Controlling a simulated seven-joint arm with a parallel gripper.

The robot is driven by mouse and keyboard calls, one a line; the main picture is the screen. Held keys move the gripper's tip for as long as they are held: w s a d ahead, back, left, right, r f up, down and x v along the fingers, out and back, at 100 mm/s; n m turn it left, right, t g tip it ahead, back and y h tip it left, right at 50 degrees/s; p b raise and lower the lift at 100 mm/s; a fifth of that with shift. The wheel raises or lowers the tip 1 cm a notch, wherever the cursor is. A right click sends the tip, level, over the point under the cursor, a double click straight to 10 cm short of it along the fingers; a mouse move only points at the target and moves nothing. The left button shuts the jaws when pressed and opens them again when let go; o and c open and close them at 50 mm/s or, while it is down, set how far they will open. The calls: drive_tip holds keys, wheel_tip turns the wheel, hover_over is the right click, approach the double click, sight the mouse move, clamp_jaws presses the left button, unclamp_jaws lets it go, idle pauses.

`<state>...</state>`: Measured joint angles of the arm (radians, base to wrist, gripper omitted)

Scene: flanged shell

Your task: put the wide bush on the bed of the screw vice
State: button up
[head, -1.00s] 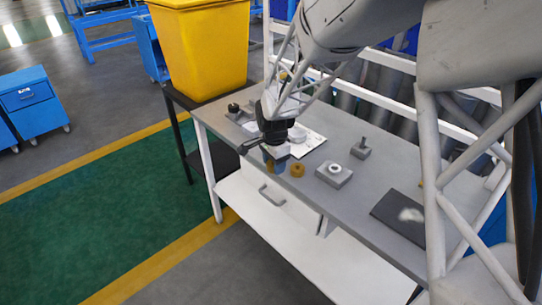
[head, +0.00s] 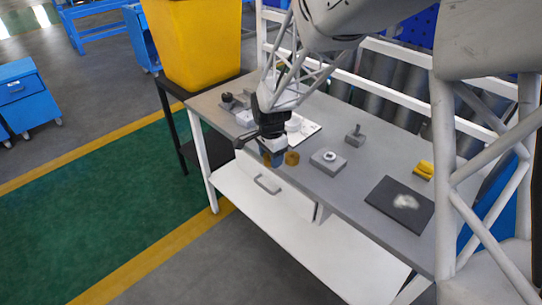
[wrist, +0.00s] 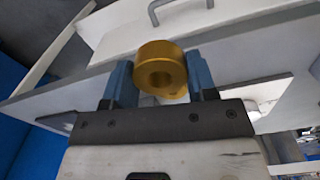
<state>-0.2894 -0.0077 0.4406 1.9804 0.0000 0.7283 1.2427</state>
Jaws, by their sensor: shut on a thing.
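My gripper (head: 272,159) has blue fingers and is over the table's front edge in the head view. In the wrist view it is shut on a gold bush (wrist: 162,70), with a finger on each side and the bore showing. In the head view a finger mostly hides this bush. A second gold ring (head: 291,158) shows just right of the fingers, apparently on the table; which of the two is wider I cannot tell. A grey fixture with a black knob (head: 228,98) at the table's far left appears to be the screw vice; my arm partly hides its surroundings.
A grey block with a white ring (head: 329,160), a small block with a post (head: 355,135), a white plate (head: 309,132), a dark mat (head: 385,207) and a yellow item (head: 424,170) are on the table. A yellow bin (head: 205,50) stands beyond its left end.

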drive_tip(key=shift+w, duration=0.1)
drive_tip(key=w+a, duration=0.2)
drive_tip(key=w, duration=0.7)
drive_tip(key=w+a+r, duration=0.1)
drive_tip(key=w+a, duration=0.1)
drive_tip(key=w, duration=0.7)
drive_tip(key=w+a, duration=0.3)
drive_tip(key=w, duration=0.7)
drive_tip(key=shift+a+r, duration=0.1)
drive_tip(key=shift+r, duration=0.25)
drive_tip(key=shift+w, duration=0.15)
drive_tip(key=shift+w+a, duration=0.1)
drive_tip(key=shift+w+a+f, duration=0.25)
drive_tip(key=shift+w+a, duration=0.45)
drive_tip(key=shift+w, duration=1.85)
drive_tip(key=shift+w+a+f, duration=0.25)
drive_tip(key=shift+w+a, duration=0.45)
drive_tip(key=shift+w, duration=1.8)
drive_tip(key=shift+w+a+f, duration=0.25)
drive_tip(key=shift+w+a, duration=0.45)
drive_tip(key=shift+w, duration=1.85)
drive_tip(key=shift+f, duration=0.1)
drive_tip(key=shift+f, duration=1.65)
drive_tip(key=shift+f, duration=0.15)
